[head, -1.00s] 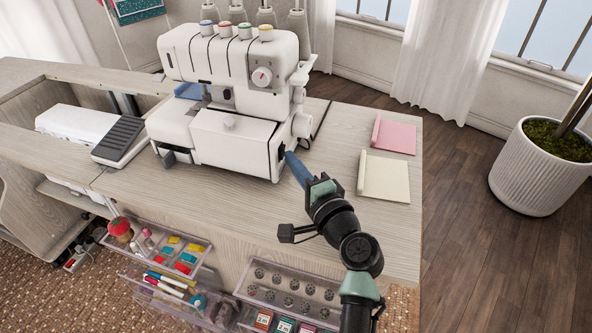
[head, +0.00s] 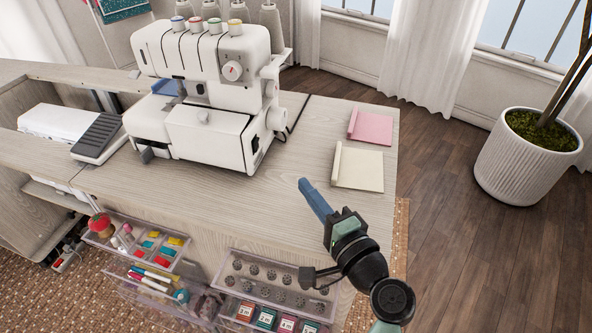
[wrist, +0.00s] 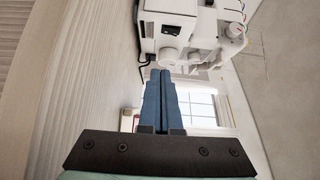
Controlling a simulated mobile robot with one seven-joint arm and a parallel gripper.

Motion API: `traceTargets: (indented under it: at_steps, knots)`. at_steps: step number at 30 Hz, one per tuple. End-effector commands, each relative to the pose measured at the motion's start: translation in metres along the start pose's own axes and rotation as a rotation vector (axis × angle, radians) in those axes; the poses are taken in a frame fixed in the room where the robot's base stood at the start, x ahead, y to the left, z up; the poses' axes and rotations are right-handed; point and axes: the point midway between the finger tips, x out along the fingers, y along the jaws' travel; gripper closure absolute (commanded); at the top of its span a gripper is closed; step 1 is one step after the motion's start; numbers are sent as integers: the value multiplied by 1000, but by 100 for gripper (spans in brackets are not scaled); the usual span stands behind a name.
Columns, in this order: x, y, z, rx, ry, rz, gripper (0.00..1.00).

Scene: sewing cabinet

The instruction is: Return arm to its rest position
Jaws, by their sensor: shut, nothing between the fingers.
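My gripper (head: 306,184) is shut and empty, its blue fingers together above the right front part of the cabinet top (head: 240,205). In the head view it stands apart from the white sewing machine (head: 207,100), to its lower right. In the wrist view the closed blue fingers (wrist: 160,98) point up the picture, and part of the white machine (wrist: 180,28) shows beyond them. My arm comes in from the lower right of the head view.
A cream fabric piece (head: 362,169) and a pink one (head: 372,127) lie on the cabinet top. Clear open drawers (head: 262,286) with several sewing items stick out in front, close to my arm. A potted plant (head: 522,165) stands at the right. A foot pedal (head: 97,137) lies at left.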

Motion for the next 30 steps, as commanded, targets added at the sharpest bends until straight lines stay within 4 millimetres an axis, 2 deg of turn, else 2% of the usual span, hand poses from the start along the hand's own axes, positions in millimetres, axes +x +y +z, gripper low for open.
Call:
traceTargets:
  at_steps: [6,23,26,29,30]
  knots:
    - [-14,1,0,-1,0,0,100]
    - [-13,-3,0,-20,1,-1,100]
    - [-5,-25,1,-133,12,-1,100]
    - [9,-73,4,-368,49,-8,100]
    - [13,-100,5,-490,80,-17,100]
